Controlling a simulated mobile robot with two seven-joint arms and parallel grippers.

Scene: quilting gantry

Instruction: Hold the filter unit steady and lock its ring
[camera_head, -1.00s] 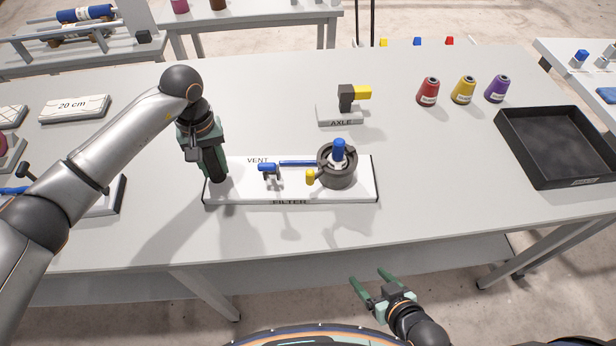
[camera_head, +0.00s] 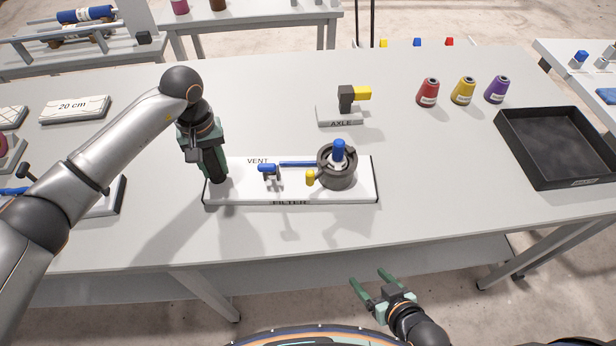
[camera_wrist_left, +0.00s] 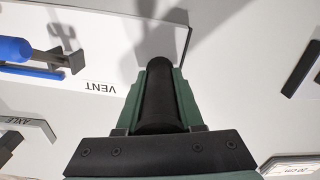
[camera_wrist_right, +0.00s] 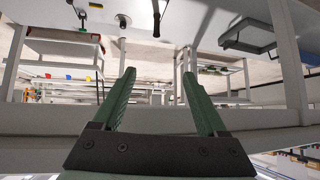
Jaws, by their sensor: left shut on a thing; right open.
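The filter unit is a white base plate (camera_head: 235,190) marked VENT and FILTER. At its right end stands a dark round housing with a ring (camera_head: 338,172), with a blue knob (camera_head: 339,149) on top. A yellow tab (camera_head: 310,177) sits at the ring's left side. A blue-handled vent valve (camera_head: 268,168) is at the middle. My left gripper (camera_head: 215,170) is shut on a black upright post at the plate's left end; the post (camera_wrist_left: 160,95) shows between the fingers in the left wrist view. My right gripper (camera_head: 372,283) is open and empty, in front of the table's near edge.
An AXLE block (camera_head: 339,115) with a yellow-tipped part stands behind the unit. Red (camera_head: 428,92), yellow (camera_head: 463,90) and purple (camera_head: 497,89) spools and a black tray (camera_head: 556,150) are at the right.

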